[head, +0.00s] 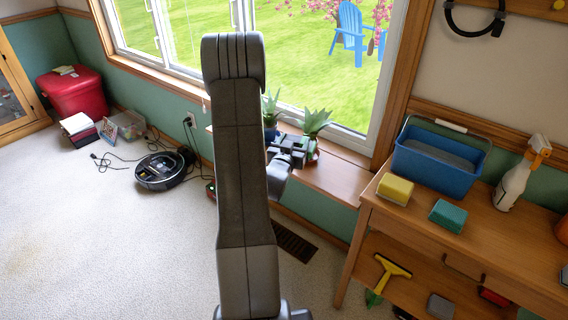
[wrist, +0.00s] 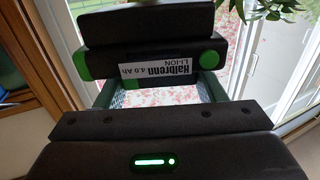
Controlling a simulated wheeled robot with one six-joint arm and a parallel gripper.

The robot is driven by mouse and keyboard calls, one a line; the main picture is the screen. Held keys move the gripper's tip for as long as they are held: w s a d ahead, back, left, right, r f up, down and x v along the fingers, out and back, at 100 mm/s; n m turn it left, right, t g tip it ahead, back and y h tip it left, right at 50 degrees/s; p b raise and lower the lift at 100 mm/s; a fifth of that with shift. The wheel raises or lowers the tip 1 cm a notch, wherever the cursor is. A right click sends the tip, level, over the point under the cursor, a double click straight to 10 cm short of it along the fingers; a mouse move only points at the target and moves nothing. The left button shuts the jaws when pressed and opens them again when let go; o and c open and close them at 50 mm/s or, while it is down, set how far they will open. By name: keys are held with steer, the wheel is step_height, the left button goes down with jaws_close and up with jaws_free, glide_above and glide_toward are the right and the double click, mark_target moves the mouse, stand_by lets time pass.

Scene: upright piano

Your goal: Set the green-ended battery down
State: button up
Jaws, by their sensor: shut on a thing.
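The green-ended battery (wrist: 150,62) is a dark block with a white label reading Halbrenn 4.0 Ah LI-ION and green at both ends. It fills the upper middle of the wrist view, with my gripper shut on it. In the head view my gripper (head: 290,150) is by the wooden window sill (head: 330,181), in front of the potted plants. My arm covers part of that area, and I cannot make out the battery apart from the dark gripper there. I cannot tell whether the battery touches the sill.
A spiky potted plant (head: 316,122) stands close behind my gripper, by the window glass. To the right, a wooden desk (head: 400,215) holds a blue caddy (head: 438,155), sponges and a spray bottle (head: 522,175). A robot vacuum (head: 162,170) and cables lie on the carpet at left.

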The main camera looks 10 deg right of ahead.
steer(key=s+d+f+m+g+h+b, duration=0.1)
steer(key=s+d+m+g+h+b, duration=0.15)
steer(key=d+b, duration=0.55)
steer(key=s+d+f+m+g+h+b, duration=0.1)
steer(key=d+m+g+h+b, duration=0.15)
steer(key=d+b, duration=0.45)
steer(key=shift+n+t, duration=0.5)
steer(key=f, duration=0.3)
steer(key=d+f+b, duration=0.1)
steer(key=f, duration=0.2)
steer(key=d+f+b, duration=0.1)
steer(key=f, duration=0.2)
steer(key=shift+s+d+f, duration=0.1)
steer(key=shift+s+f, duration=0.05)
steer(key=shift+f, duration=0.25)
steer(key=shift+f+b, duration=0.2)
steer(key=shift+b, duration=0.1)
steer(key=o, duration=1.3)
